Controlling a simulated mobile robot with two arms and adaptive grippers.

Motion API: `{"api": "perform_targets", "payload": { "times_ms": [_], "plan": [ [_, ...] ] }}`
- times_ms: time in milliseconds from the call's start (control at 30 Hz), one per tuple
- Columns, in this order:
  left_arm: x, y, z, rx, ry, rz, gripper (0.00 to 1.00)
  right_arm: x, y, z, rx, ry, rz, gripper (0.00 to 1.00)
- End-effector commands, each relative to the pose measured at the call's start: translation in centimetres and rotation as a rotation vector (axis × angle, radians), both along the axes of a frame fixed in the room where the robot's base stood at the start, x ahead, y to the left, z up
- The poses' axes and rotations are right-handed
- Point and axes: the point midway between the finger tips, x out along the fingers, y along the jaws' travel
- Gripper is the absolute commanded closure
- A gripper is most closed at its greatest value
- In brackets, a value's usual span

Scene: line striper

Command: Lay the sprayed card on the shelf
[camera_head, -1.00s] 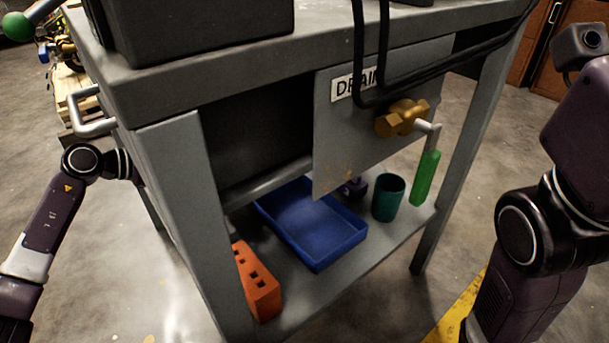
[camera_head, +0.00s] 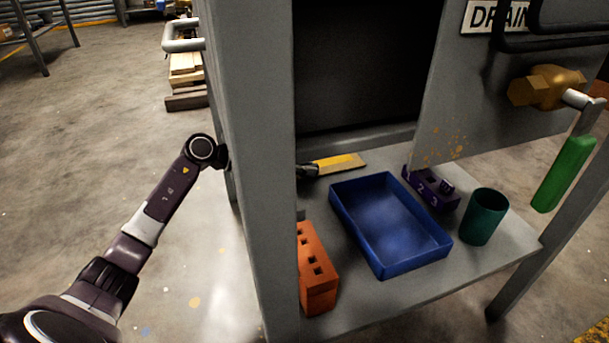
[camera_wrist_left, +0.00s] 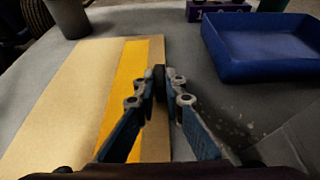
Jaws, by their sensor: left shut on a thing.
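My left arm passes behind the grey leg of the bench. My left gripper (camera_head: 309,170) shows through the frame opening above the lower shelf (camera_head: 470,268). It is shut on the edge of the tan card with a yellow stripe (camera_head: 340,162). In the left wrist view the fingertips (camera_wrist_left: 165,85) pinch the card's right edge, and the card (camera_wrist_left: 70,85) spreads to the left, flat and close over the shelf. I cannot tell whether it touches the shelf. My right gripper is out of view.
On the shelf stand a blue tray (camera_head: 388,225), an orange holed block (camera_head: 317,270), a purple numbered block (camera_head: 432,188) and a green cup (camera_head: 483,217). A grey panel with a brass valve (camera_head: 545,88) and green handle (camera_head: 563,175) hangs above. The bench leg (camera_head: 250,170) stands in front.

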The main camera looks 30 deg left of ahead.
Motion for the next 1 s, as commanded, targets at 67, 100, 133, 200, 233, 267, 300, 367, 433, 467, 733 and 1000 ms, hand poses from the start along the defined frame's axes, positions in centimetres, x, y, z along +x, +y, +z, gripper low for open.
{"api": "perform_targets", "payload": {
  "times_ms": [67, 100, 133, 200, 233, 267, 300, 367, 433, 467, 733, 1000],
  "plan": [
    [0.0, 0.1, 0.0, 0.001, -0.003, 0.001, 1.00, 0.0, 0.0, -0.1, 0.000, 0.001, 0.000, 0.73],
    [0.0, 0.1, 0.1, 0.001, -0.003, 0.001, 1.00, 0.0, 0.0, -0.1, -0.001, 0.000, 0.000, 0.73],
    [0.0, 0.1, 0.1, 0.001, -0.003, 0.001, 1.00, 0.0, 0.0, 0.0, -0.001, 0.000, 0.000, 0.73],
    [0.0, 0.1, 0.1, 0.001, -0.003, 0.001, 1.00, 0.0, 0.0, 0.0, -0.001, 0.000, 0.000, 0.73],
    [0.0, 0.1, 0.1, 0.001, -0.003, 0.001, 1.00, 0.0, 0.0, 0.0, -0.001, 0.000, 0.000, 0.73],
    [0.0, 0.1, 0.0, 0.000, -0.003, 0.000, 1.00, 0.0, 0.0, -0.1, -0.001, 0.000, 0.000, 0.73],
    [0.0, 0.1, -0.2, 0.000, -0.002, 0.001, 1.00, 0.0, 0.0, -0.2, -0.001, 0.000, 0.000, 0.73],
    [0.0, 0.0, -0.3, 0.000, -0.002, 0.001, 0.89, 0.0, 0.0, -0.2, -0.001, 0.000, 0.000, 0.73],
    [0.0, 0.0, -0.2, 0.000, -0.002, 0.001, 0.82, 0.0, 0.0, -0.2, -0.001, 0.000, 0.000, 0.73],
    [0.0, 0.0, -0.2, 0.000, -0.002, 0.001, 0.78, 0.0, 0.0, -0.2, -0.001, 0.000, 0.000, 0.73],
    [0.0, 0.0, -0.2, 0.000, -0.002, 0.001, 0.73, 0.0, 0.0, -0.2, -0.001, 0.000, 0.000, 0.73],
    [-1.4, 1.4, 1.1, 0.003, 0.001, 0.003, 0.73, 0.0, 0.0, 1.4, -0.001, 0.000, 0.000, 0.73]
  ]
}}
